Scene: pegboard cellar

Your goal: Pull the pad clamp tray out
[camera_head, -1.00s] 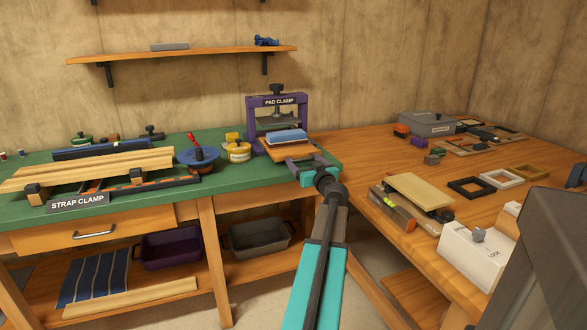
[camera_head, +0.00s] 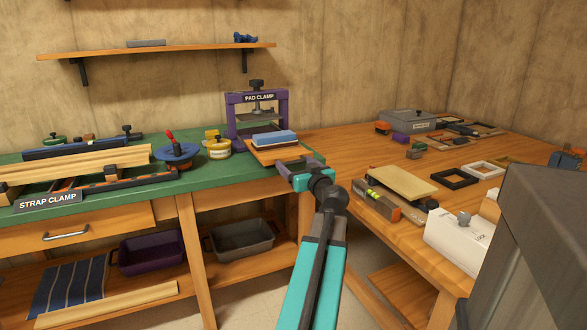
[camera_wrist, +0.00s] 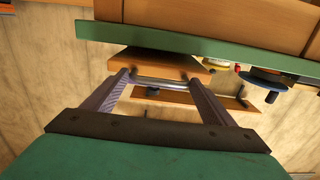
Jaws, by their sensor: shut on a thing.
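The purple pad clamp (camera_head: 285,113) stands on the green bench top at the back, with its label on the top beam. Its wooden tray (camera_head: 290,150) sticks out of the front of the frame and carries a blue pad (camera_head: 274,138). My gripper (camera_head: 292,167) is at the tray's front edge, shut on the tray's handle. In the wrist view the tray (camera_wrist: 160,65) lies just beyond my gripper (camera_wrist: 160,80), and the metal handle (camera_wrist: 165,83) runs between the fingers. The exact finger contact is partly hidden.
The green bench (camera_head: 225,173) carries a strap clamp (camera_head: 90,185), a blue round tool (camera_head: 175,156) and a yellow tin (camera_head: 218,149) left of the pad clamp. A wooden side table (camera_head: 410,165) holds a spirit level, frames and a white box. Floor between the benches is free.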

